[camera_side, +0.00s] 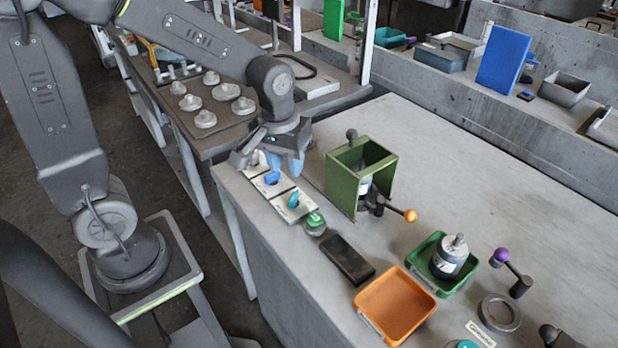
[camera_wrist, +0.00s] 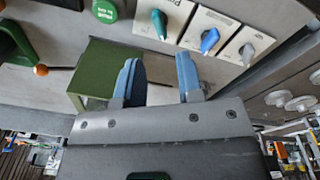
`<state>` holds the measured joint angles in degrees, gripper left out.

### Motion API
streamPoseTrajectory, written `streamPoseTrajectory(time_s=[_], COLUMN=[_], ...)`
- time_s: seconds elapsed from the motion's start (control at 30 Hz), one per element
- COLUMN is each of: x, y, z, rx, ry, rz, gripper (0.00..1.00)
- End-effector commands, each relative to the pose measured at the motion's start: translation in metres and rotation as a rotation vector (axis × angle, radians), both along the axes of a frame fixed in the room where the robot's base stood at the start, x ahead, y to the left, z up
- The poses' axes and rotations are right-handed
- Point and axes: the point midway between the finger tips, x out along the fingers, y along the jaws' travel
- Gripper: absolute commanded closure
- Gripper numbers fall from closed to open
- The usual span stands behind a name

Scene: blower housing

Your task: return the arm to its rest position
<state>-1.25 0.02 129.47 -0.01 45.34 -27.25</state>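My gripper (camera_side: 286,166) hangs over the near left corner of the grey workbench (camera_side: 440,140), above a row of switch plates. Its blue fingers are apart with nothing between them, as the wrist view shows at my gripper (camera_wrist: 160,80). The row holds a teal knob (camera_side: 293,200), a blue knob (camera_side: 272,177) and a grey-white knob, partly hidden by the gripper in the side view; the grey-white knob (camera_wrist: 247,54) shows clearly in the wrist view. A round green button (camera_side: 315,220) sits at the row's end.
The green blower housing box (camera_side: 342,187) stands just right of my gripper, with an orange-tipped lever (camera_side: 410,215). An orange tray (camera_side: 397,303), a green tray (camera_side: 418,262) holding a motor-like part (camera_side: 450,258), and a black block (camera_side: 347,261) lie further along the bench.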

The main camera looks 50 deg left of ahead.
Motion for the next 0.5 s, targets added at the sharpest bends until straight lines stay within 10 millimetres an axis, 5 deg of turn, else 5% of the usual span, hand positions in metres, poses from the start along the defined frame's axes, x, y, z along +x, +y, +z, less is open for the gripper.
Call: streamPoseTrajectory(time_s=[0.2,0.5], x=[-0.043,-0.096], y=[-0.004,-0.006], z=[0.063,0.101], rx=[0.041,0.121], ry=[-0.184,-0.360], rz=[-0.211,-0.437], gripper=[0.66,0.66])
